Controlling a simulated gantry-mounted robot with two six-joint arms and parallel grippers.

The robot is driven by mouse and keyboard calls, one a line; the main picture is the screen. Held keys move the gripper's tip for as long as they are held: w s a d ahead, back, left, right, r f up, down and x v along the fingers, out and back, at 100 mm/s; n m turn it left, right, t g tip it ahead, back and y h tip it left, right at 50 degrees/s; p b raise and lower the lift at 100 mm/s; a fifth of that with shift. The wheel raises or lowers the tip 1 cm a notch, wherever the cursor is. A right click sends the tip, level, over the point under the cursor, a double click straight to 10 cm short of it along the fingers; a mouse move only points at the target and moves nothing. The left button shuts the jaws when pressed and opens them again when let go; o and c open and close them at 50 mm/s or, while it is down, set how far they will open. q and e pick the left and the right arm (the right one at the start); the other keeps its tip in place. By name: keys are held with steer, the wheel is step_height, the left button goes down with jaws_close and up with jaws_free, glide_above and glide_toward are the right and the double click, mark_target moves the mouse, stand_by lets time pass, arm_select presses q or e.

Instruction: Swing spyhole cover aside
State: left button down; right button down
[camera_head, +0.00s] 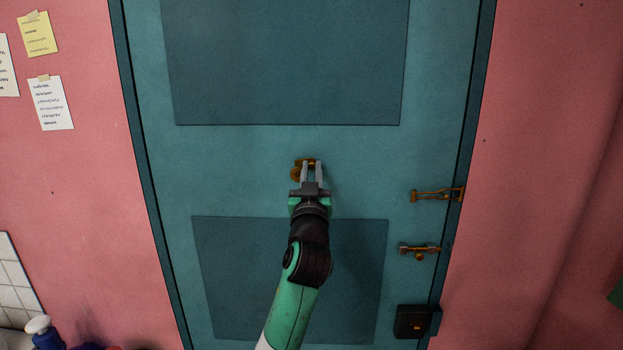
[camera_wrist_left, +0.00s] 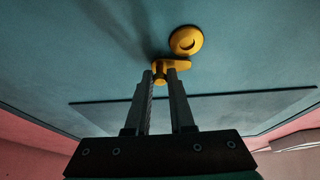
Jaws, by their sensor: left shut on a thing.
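The brass spyhole fitting (camera_head: 297,173) is on the teal door, in the middle between its two panels. In the left wrist view its round part (camera_wrist_left: 186,41) shows a dark crescent, and a small brass cover piece (camera_wrist_left: 178,66) lies just beside it. I cannot tell how much of the hole is covered. My left gripper (camera_head: 311,168) reaches up to the fitting. Its fingers (camera_wrist_left: 160,76) are shut on the brass cover piece, with the knob end between the tips. The fingers hide part of the fitting in the head view. My right gripper is not in view.
The teal door (camera_head: 270,145) stands in a pink wall. Along its right edge are a brass latch (camera_head: 437,195), a brass bolt (camera_head: 420,250) and a black lock box (camera_head: 411,321). Paper notes (camera_head: 50,103) hang at left. The door surface around the gripper is clear.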

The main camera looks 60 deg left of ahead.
arm_select(q)
steer(key=c, duration=0.8)
jaws_free()
steer(key=shift+d, duration=0.1)
steer(key=shift+s+d+f, duration=0.2)
steer(key=shift+d, duration=0.1)
steer(key=b+v, duration=0.1)
steer(key=v, duration=0.9)
steer(key=shift+s+d+f, duration=0.15)
steer(key=shift+s+d, duration=0.05)
steer(key=shift+d, duration=0.05)
